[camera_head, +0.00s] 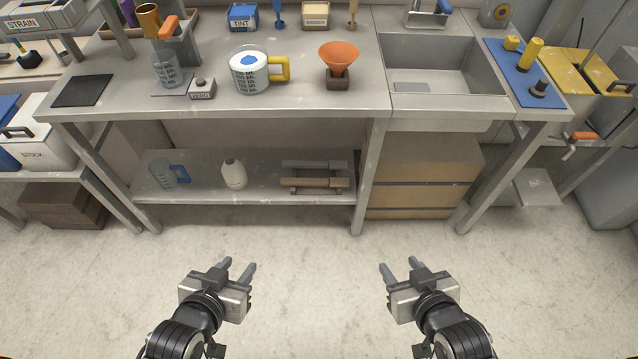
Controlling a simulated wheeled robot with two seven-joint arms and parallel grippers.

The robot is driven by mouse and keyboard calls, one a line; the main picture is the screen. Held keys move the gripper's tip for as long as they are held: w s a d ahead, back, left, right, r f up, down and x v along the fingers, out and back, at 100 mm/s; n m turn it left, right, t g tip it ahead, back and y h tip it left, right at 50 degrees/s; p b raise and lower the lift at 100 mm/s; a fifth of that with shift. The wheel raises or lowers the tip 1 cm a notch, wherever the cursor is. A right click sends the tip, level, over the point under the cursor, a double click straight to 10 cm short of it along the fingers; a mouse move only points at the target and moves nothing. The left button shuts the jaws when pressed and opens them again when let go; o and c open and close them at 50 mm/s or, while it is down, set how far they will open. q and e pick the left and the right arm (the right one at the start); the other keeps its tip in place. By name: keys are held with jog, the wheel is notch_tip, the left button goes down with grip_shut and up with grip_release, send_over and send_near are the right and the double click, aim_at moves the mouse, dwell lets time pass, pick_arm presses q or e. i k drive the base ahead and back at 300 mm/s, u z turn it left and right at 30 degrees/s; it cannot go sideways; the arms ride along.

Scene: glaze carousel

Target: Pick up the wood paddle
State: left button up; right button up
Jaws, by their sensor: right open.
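A tan, wood-coloured upright tool (353,12) stands at the back of the bench, cut off by the top edge. On the lower shelf, a long wood-coloured bar (310,183) lies on a low rack, with a grey bar (312,165) behind it. I cannot tell for sure which of the wooden pieces is the paddle. My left gripper (238,267) is open and empty over the floor in front of the bench. My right gripper (399,267) is open and empty over the floor to its right. Both are well apart from the bench and shelf.
A sink (430,85) is at right. A white bottle (233,174) stands on the shelf. The floor (318,270) is clear.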

aim_at(341, 182)
jog(key=z, duration=2.8)
jog(key=k, duration=0.85)
jog(key=u, duration=1.75)
